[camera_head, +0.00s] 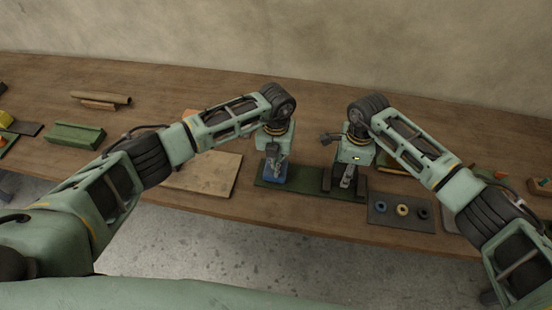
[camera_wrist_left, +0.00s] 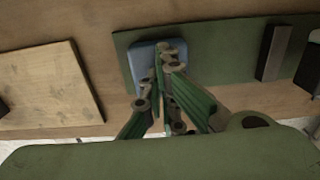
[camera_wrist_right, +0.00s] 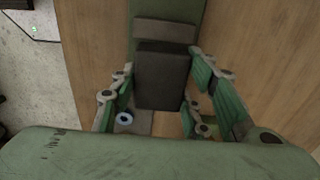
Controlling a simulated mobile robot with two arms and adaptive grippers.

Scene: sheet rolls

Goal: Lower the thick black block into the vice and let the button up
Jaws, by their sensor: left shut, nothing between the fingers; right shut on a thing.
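The vice has a green base (camera_head: 300,192) with two dark upright jaws; the left jaw (camera_head: 326,181) also shows in the left wrist view (camera_wrist_left: 272,52). A blue button (camera_head: 272,178) sits at the base's left end. My left gripper (camera_head: 277,168) is shut and empty, its tips over the button; they appear to touch it. It hides part of the button (camera_wrist_left: 144,62). My right gripper (camera_head: 347,178) is shut on the thick black block (camera_wrist_right: 162,78), at the jaws. In the right wrist view one jaw (camera_wrist_right: 165,31) lies just beyond the block. How deep the block sits is unclear.
A dark plate with several rings (camera_head: 378,218) lies right of the vice. A pale wooden board (camera_head: 205,175) lies to its left. A green block (camera_head: 76,135) and rolls (camera_head: 100,98) lie further left. The table's front edge is close to the vice.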

